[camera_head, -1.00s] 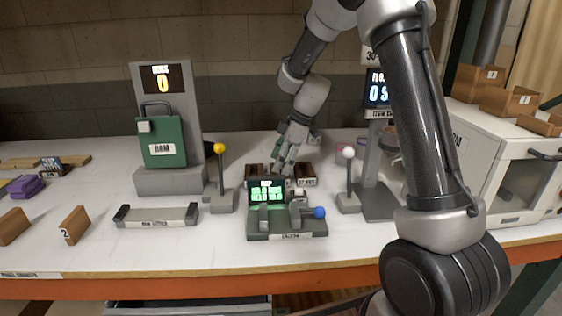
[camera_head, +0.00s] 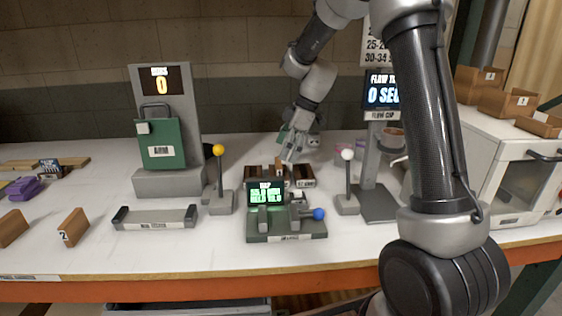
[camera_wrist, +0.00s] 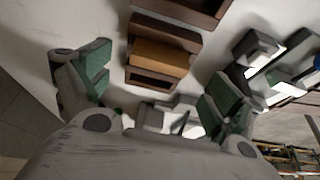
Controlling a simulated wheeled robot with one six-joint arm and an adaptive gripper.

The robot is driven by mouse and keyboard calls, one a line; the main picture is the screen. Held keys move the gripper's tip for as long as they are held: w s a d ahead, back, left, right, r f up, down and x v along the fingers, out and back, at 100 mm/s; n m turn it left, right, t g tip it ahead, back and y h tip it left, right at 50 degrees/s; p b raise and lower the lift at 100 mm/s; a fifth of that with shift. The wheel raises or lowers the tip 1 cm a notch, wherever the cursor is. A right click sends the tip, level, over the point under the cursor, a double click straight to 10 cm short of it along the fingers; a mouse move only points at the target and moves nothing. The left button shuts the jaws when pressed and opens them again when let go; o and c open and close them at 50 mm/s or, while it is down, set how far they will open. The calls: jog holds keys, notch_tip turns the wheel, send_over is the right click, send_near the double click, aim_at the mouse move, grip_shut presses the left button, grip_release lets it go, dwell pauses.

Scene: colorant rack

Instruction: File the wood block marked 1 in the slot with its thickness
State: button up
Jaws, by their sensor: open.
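A wood block (camera_head: 280,168) stands in the dark brown slotted rack (camera_head: 304,183) behind the gauge; its number does not show. In the wrist view the orange-brown block (camera_wrist: 160,56) sits in one slot of the dark brown rack (camera_wrist: 165,33), between its walls. My gripper (camera_head: 288,155) is just above and behind the rack in the head view. In the wrist view its green-padded fingers (camera_wrist: 158,82) are spread apart with nothing between them, and the block lies beyond the gap. How deep the block sits is hard to tell.
A gauge with a green-lit screen (camera_head: 266,193) and blue knob stands in front of the rack. Levers with yellow (camera_head: 219,149) and white (camera_head: 348,154) balls flank it. A block marked 2 (camera_head: 73,227) and another block (camera_head: 12,228) stand at left. The front table strip is clear.

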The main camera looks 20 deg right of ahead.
jog(key=v, duration=0.7)
jog(key=shift+s, duration=0.15)
